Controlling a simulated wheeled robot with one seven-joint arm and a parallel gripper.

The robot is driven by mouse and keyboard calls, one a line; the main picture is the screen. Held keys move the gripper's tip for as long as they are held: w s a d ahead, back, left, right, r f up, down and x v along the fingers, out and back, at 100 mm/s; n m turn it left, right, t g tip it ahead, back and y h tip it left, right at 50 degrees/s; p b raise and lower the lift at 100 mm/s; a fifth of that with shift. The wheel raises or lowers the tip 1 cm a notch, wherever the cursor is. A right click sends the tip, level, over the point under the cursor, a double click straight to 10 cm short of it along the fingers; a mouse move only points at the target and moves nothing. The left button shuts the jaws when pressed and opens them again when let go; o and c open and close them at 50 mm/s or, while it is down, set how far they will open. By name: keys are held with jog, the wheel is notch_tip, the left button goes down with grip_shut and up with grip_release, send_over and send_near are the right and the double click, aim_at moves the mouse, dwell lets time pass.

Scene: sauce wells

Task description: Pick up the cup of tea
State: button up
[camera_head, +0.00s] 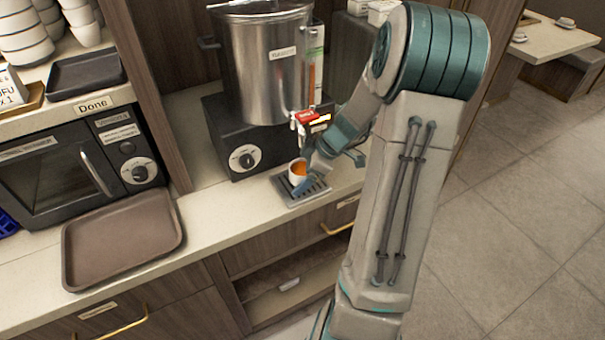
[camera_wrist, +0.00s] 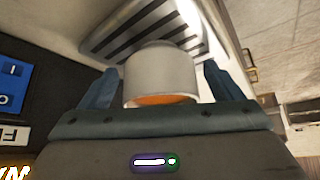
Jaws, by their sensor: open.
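The cup of tea (camera_head: 297,172) is a small white cup with orange-brown tea in it. It stands on the grey slatted drip tray (camera_head: 309,193) below the tap of the steel urn (camera_head: 266,65). In the wrist view the cup (camera_wrist: 161,72) sits between the two blue-grey fingers of my gripper (camera_wrist: 165,88), with the slatted tray (camera_wrist: 105,45) behind it. The fingers are open, one on each side of the cup, with a visible gap on each side. In the head view my gripper (camera_head: 307,178) is at the cup, partly hidden by my arm.
The urn's black base (camera_head: 225,130) and red-topped tap (camera_head: 311,116) are close to my gripper. A brown tray (camera_head: 120,240) lies on the counter at left, before a microwave (camera_head: 75,165). A lower drawer (camera_head: 290,285) stands open. The floor at right is clear.

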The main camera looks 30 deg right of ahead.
jog(key=shift+f, duration=0.1)
jog(key=shift+c, duration=0.4)
jog(key=c, duration=1.1)
jog(key=shift+b, duration=0.65)
